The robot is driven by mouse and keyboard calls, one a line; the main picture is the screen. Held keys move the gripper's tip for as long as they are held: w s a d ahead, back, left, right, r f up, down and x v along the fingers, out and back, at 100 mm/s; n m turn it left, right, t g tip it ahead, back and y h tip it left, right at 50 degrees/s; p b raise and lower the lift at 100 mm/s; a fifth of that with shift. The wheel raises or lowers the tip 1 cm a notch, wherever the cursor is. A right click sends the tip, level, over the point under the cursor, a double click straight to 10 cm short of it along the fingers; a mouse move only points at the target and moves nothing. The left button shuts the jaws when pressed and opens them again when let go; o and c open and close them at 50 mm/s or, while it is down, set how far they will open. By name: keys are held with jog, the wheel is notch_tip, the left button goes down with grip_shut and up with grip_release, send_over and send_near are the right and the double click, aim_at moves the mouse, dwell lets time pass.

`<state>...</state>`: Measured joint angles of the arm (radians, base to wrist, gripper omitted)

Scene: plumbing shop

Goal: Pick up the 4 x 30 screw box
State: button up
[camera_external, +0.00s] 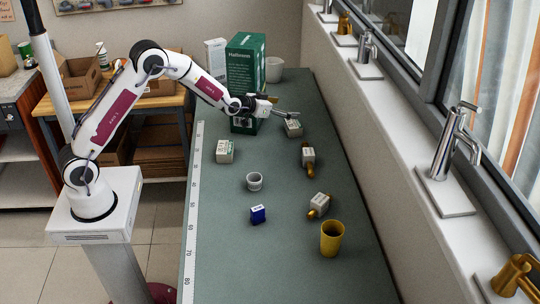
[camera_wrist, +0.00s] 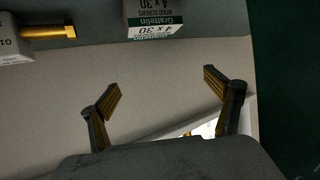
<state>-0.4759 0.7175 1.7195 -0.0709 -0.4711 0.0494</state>
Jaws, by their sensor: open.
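The 4 x 30 screw box (camera_wrist: 152,17) is at the top edge of the wrist view, cut off, white with upside-down print and a green edge. In the external view a small white box (camera_external: 293,128), likely the same one, stands on the bench just below and beyond my gripper's fingers. My gripper (camera_external: 287,114) is open and empty, reaching right in front of the tall green box. In the wrist view my gripper (camera_wrist: 163,84) has its two fingers spread apart, with the screw box ahead of them and not between them.
The tall green box (camera_external: 246,75) stands close behind my gripper. Boxes with brass fittings (camera_external: 308,157) (camera_external: 319,205), another white box (camera_external: 225,151), a grey cup (camera_external: 254,181), a blue box (camera_external: 258,214) and a yellow cup (camera_external: 332,238) stand on the green bench (camera_external: 225,260). The window sill borders the right.

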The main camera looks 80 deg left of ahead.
aim_at(293, 123)
jog(key=shift+a+f, duration=0.1)
jog(key=shift+a, duration=0.05)
jog(key=shift+f, duration=2.9)
jog(key=shift+f, duration=0.1)
jog(key=shift+f, duration=0.6)
jog(key=shift+w+a, duration=0.15)
jog(key=shift+w, duration=0.2)
jog(key=shift+x, duration=2.1)
jog(key=c, duration=1.4)
